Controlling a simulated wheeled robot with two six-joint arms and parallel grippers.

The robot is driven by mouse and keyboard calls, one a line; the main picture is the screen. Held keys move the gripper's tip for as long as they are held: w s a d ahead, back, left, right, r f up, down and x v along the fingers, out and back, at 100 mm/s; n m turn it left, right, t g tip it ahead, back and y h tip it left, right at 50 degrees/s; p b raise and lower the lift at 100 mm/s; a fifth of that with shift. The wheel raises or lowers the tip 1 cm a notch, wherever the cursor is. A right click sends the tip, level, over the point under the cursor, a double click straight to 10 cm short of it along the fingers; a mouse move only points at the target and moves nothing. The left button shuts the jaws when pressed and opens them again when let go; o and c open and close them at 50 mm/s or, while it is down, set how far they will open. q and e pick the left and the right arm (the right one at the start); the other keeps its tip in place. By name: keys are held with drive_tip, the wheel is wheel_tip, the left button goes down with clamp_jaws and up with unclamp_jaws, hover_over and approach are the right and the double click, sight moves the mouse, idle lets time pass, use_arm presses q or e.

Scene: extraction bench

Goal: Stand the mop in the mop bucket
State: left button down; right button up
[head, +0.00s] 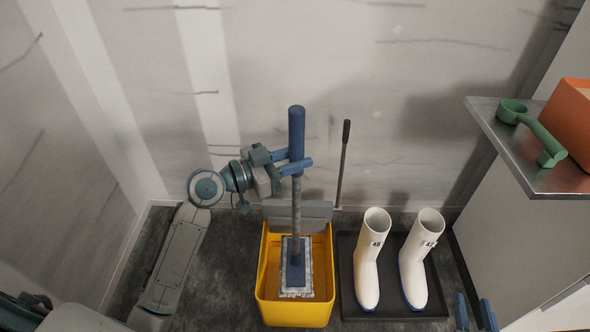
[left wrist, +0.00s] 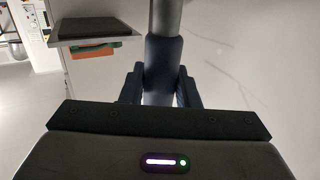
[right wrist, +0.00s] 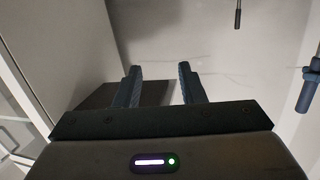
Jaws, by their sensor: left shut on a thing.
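The mop has a blue grip (head: 296,128), a grey shaft and a flat white-edged head (head: 296,284). It stands nearly upright, its head within the outline of the yellow mop bucket (head: 292,315). I cannot tell whether the head rests on the bucket's bottom or hangs above it. My left gripper (head: 296,164) is shut around the lower part of the blue grip; the left wrist view shows the grip (left wrist: 163,62) between the fingers. My right gripper (head: 474,312) is open and empty at the lower right, and its parted fingers show in the right wrist view (right wrist: 158,72).
A grey wringer (head: 310,211) with a black-tipped lever (head: 344,150) sits at the bucket's back. White boots (head: 368,265) stand on a black tray (head: 385,312) just right of the bucket. A metal shelf (head: 500,150) holds a green scoop (head: 540,138) and an orange box (head: 572,115).

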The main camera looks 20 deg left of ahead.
drive_tip(key=shift+s+a+r, duration=0.1)
drive_tip(key=shift+s+r, duration=0.1)
drive_tip(key=shift+r, duration=0.75)
drive_tip(key=shift+t, duration=0.3)
